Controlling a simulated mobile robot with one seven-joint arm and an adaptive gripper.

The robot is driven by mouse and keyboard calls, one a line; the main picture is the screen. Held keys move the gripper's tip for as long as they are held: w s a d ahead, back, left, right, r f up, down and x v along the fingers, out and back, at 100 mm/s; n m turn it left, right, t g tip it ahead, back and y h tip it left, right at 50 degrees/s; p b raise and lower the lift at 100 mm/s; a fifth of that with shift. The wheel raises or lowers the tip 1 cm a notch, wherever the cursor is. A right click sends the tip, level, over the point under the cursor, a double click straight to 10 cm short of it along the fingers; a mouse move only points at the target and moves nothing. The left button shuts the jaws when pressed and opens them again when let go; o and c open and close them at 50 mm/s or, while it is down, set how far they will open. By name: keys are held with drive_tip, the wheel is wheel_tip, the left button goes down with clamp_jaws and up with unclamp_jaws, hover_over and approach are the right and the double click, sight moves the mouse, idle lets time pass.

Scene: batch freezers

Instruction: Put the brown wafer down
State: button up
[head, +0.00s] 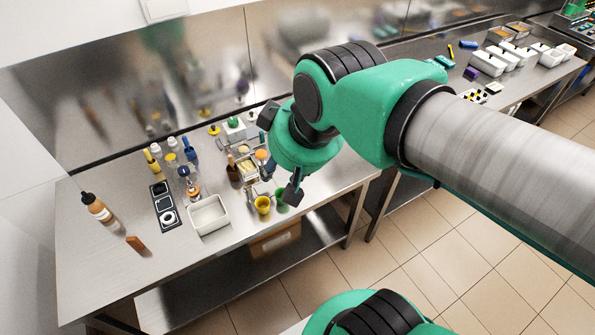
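A small reddish-brown block (136,244), which may be the brown wafer, lies flat on the left end of the steel table, near an orange bottle with a dark cap (96,207). My gripper (292,194) is at the end of my green-and-grey arm, over the right part of the table. It is well to the right of the brown block and apart from it. A dark finger points down near the yellow and green cups. The arm hides much of the gripper, so I cannot see whether it is open or holds anything.
The steel table (95,275) has free room at its front left. A white tray (209,215) and a dark panel with round openings (165,208) stand mid-table. A yellow cup (263,205) and a green cup (281,197) stand near the front edge. Several bottles stand behind.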

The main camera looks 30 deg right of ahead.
drive_tip(key=shift+s+d+f+m, duration=0.15)
drive_tip(key=shift+s+d, duration=0.15)
drive_tip(key=shift+s, duration=0.2)
drive_tip(key=shift+s+d+r+m, duration=0.1)
drive_tip(key=shift+s+d+m, duration=0.15)
drive_tip(key=shift+s, duration=0.3)
drive_tip(key=shift+s+d+f+m, duration=0.1)
drive_tip(key=shift+s+d, duration=0.25)
drive_tip(key=shift+s, duration=0.15)
